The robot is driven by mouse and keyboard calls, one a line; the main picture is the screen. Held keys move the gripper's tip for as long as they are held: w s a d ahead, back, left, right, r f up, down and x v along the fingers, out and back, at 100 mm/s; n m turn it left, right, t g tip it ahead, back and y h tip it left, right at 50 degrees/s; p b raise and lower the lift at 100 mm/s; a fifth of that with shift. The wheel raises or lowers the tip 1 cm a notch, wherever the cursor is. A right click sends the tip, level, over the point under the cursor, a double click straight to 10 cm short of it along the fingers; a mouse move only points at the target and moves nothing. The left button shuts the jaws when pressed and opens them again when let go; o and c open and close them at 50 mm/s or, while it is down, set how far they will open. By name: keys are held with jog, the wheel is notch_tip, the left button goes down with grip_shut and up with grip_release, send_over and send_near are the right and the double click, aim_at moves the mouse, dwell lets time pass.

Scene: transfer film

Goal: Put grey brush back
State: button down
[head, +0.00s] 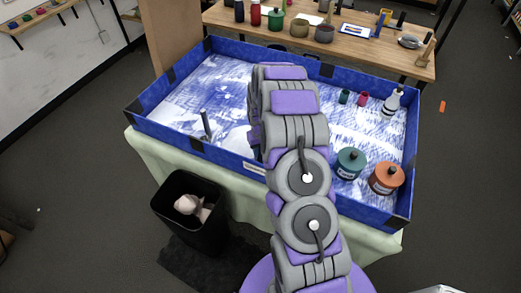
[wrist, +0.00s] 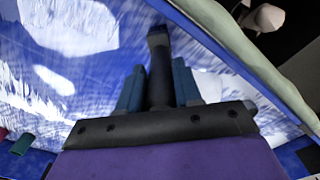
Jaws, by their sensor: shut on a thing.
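In the wrist view my gripper (wrist: 158,95) has its two blue fingers closed on a dark grey, long thing, which looks like the grey brush (wrist: 158,62). It sticks out past the fingertips and has a wider end. In the head view my arm hides the gripper. A thin dark upright piece (head: 206,125) shows near the front wall of the blue tray (head: 165,126), left of my arm; I cannot tell whether it is the same brush. The tray's floor is smeared blue and white.
A teal pot (head: 350,164), an orange pot (head: 386,179), a white bottle (head: 391,103) and small green and red pieces stand at the tray's right. A black bin (head: 190,225) stands in front of the tray. A wooden table (head: 350,58) with several jars is behind.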

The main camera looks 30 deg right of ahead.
jog(key=c, duration=0.8)
grip_release()
jog(key=shift+a, duration=0.1)
